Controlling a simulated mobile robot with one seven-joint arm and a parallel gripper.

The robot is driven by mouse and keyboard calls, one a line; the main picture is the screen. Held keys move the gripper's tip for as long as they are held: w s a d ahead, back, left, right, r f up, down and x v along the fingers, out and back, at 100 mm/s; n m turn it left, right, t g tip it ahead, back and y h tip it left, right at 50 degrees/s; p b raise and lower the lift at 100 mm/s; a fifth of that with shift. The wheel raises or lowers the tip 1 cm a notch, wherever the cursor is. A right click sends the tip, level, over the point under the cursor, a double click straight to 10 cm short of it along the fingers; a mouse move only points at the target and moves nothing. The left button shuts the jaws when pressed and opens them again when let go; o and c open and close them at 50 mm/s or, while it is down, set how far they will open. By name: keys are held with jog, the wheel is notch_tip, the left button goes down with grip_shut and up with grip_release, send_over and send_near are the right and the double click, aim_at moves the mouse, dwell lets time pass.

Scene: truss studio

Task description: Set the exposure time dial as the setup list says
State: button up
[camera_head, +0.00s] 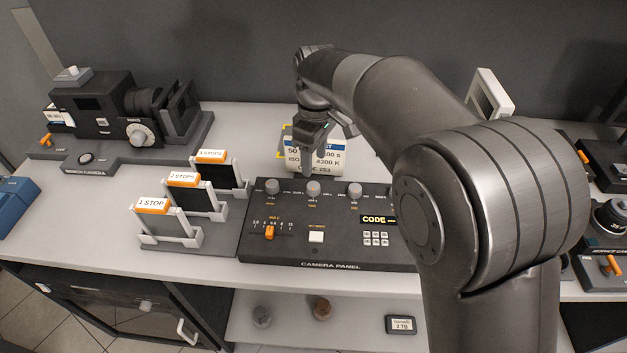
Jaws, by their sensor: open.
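The camera panel (330,264) is a dark console on the white bench. Three grey dials line its back edge: a left dial (272,186), a middle dial (313,188) and a right dial (355,190). Their small labels are too small to read, so I cannot tell which sets exposure time. My gripper (308,168) is open, pointing down just above the middle dial. I cannot tell whether it touches that dial.
The panel also has an orange slider (270,232), a white button (316,237) and a keypad (376,239). Filter frames (167,207) with stop labels stand left of it. A camera (100,108) is at the back left. My arm hides the panel's right end.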

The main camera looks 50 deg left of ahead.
aim_at(313, 185)
jog(key=f, duration=0.8)
jog(key=shift+s, duration=0.2)
jog(key=c, duration=1)
